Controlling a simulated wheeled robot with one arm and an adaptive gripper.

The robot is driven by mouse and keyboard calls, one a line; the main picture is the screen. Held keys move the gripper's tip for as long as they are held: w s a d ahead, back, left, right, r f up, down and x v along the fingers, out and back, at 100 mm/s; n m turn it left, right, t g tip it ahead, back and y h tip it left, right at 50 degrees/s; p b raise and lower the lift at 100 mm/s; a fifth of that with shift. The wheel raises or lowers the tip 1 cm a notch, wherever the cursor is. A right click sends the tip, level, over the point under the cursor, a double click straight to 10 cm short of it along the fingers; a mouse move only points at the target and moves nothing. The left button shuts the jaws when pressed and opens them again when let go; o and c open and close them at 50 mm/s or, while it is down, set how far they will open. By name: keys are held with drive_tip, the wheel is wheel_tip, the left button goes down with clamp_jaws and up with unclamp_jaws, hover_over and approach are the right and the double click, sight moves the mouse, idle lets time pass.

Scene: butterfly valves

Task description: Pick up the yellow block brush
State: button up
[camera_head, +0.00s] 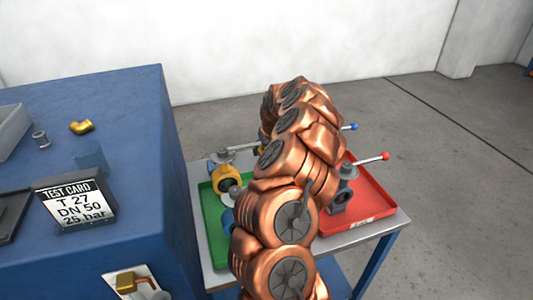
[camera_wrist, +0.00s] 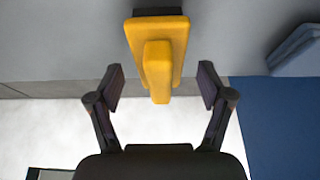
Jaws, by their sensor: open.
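The yellow block brush (camera_wrist: 157,48) shows in the wrist view at the top centre, with a block body and a narrower handle towards the camera. A dark strip, perhaps its bristles, shows at its far edge. My gripper (camera_wrist: 161,78) is open and empty, one finger on each side of the handle in the picture, with a visible gap on both sides. I cannot tell whether the handle is level with the fingertips in depth. In the head view my copper arm covers the middle, and I see neither the brush nor my gripper there.
A small table holds a green tray (camera_head: 211,228) and a red tray (camera_head: 374,201) with valves, partly behind my arm. The blue bench (camera_head: 130,120) at left carries a test card (camera_head: 75,204) and a yellow elbow (camera_head: 81,127).

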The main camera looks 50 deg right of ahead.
drive_tip(key=shift+c, duration=0.2)
drive_tip(key=c, duration=1.4)
drive_tip(key=shift+o, duration=0.2)
drive_tip(key=shift+r+b, duration=1.2)
drive_tip(key=shift+r, duration=3.85)
